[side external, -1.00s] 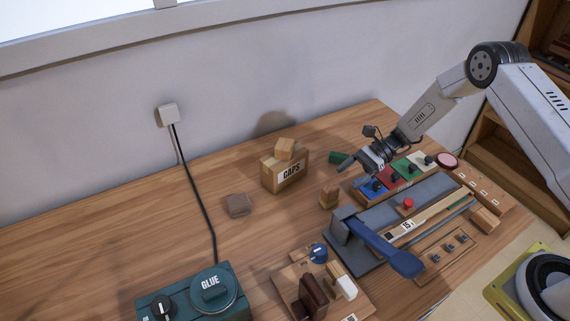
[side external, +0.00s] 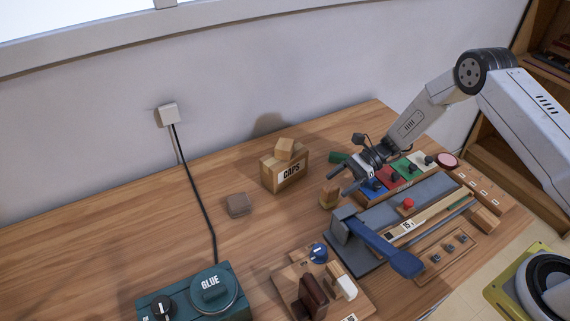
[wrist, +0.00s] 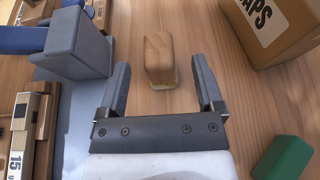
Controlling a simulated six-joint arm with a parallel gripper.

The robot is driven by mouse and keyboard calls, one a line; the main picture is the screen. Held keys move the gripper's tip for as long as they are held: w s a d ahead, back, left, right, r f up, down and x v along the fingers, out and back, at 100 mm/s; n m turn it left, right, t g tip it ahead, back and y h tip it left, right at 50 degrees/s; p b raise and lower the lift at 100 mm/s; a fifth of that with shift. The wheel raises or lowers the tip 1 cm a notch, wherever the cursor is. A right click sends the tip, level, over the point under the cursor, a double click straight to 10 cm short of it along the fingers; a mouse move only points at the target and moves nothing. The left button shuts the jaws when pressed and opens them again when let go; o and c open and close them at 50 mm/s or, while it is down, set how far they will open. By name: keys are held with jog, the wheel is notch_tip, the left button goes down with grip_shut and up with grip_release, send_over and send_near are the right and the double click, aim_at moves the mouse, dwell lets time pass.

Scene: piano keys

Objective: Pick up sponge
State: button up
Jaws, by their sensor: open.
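A small tan block with a yellow-green lower layer, which looks like the sponge (side external: 329,197), stands on the wooden table between the CAPS box and the tool rack. It also shows in the wrist view (wrist: 160,55), upper middle, with grain on its top. My gripper (side external: 338,186) is open and empty, above and just to the right of the block in the side view. In the wrist view my gripper (wrist: 160,66) has its two fingers spread apart, and the block lies in line with the gap, seemingly below the fingertips. No contact shows.
The CAPS box (side external: 290,176) with a small wooden block on top stands behind. A green block (wrist: 284,158) lies beside it. A grey-blue press with a blue lever (side external: 385,250) stands in front. A brown block (side external: 238,205) lies left, with bare table around it.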

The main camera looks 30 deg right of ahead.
aim_at(323, 194)
jog(key=shift+x, duration=2.25)
jog(key=shift+r, duration=0.1)
grip_shut()
